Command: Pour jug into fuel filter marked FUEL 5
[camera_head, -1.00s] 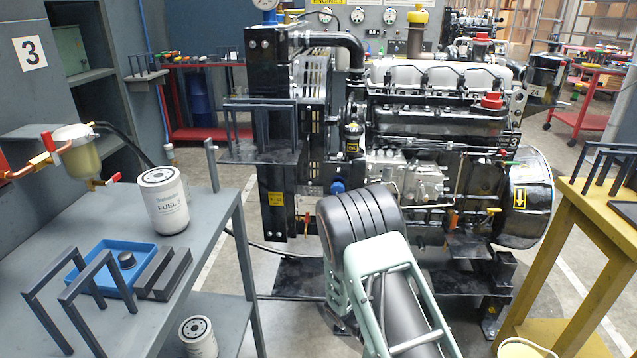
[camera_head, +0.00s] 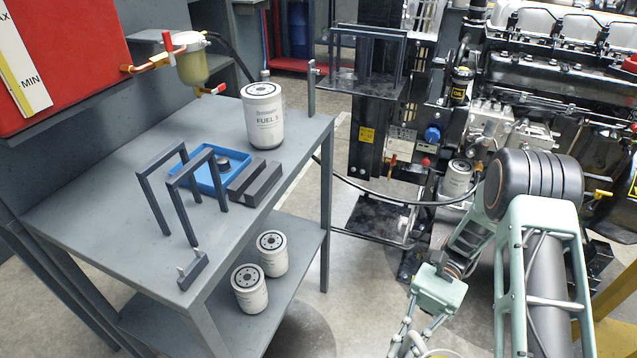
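The white fuel filter marked FUEL 5 (camera_head: 264,118) stands upright on the grey bench (camera_head: 110,185), near its back right edge. Its dark top faces up. My gripper (camera_head: 408,343) is low in the view, right of and in front of the bench, well away from the filter. Its fingers run down to the bottom edge, where the tips are cut off. A pale yellow curved rim (camera_head: 437,353) shows beside the fingers at the bottom edge; it may be the jug, but most of it is out of view. I cannot tell whether the gripper holds it.
A blue tray (camera_head: 190,172), dark blocks (camera_head: 255,183) and dark upright frames (camera_head: 155,195) stand on the bench. Several similar filters are around; two stand on the lower shelf (camera_head: 215,345). A fuel bowl (camera_head: 192,68) hangs behind. The engine (camera_head: 560,75) stands at the right.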

